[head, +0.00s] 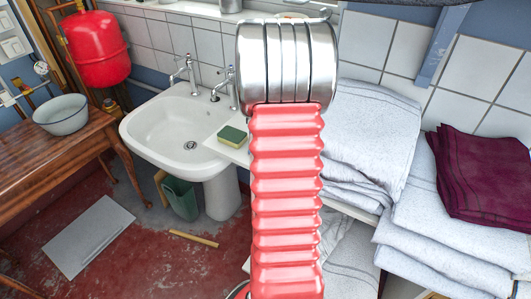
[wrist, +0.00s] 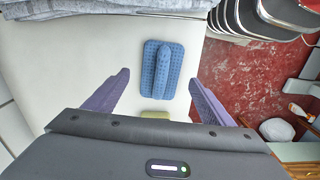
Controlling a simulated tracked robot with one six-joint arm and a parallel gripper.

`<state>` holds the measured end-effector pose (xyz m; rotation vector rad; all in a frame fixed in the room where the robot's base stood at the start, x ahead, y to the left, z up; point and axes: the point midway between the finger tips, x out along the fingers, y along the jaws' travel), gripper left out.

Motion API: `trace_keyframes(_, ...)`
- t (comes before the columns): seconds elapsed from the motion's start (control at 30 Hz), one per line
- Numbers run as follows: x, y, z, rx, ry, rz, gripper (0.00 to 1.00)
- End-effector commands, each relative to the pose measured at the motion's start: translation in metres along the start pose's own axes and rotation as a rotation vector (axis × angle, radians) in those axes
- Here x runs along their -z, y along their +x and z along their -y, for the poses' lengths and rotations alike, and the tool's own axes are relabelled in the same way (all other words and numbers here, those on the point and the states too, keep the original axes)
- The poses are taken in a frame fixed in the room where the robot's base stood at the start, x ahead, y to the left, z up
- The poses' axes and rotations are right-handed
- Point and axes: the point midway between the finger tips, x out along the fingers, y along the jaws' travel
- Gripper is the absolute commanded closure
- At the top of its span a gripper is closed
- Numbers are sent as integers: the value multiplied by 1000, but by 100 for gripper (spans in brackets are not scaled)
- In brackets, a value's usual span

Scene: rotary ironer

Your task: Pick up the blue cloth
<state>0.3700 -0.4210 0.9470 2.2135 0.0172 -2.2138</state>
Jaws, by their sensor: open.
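The blue cloth (wrist: 151,68) lies on a white surface (wrist: 60,75) in the wrist view. It is textured, with a raised fold along its middle. My gripper (wrist: 159,79) is open, its two purple fingers spread to the left and right of the cloth's near part. Nothing is between the fingers in their grip, and I cannot tell how high they are above the surface. In the head view the cloth does not show; my red ribbed arm covers the middle of the picture.
A yellow-green sponge (head: 232,135) lies near the sink (head: 180,125); it also shows close to the gripper body in the wrist view (wrist: 155,115). Folded white towels (head: 370,130) and a dark red cloth (head: 480,175) are at the right. A bowl (head: 61,115) stands on a wooden table.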

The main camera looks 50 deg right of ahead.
Motion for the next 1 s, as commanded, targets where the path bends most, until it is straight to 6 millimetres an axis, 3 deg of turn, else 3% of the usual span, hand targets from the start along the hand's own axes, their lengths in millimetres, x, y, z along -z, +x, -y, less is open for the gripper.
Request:
trace_keyframes(0.27, -1, 31, 1, 2, 0, 1, 23)
trace_keyframes(0.8, -1, 31, 0, 0, 0, 0, 23)
trace_keyframes(1.0, 0, 31, 0, 0, 0, 0, 37)
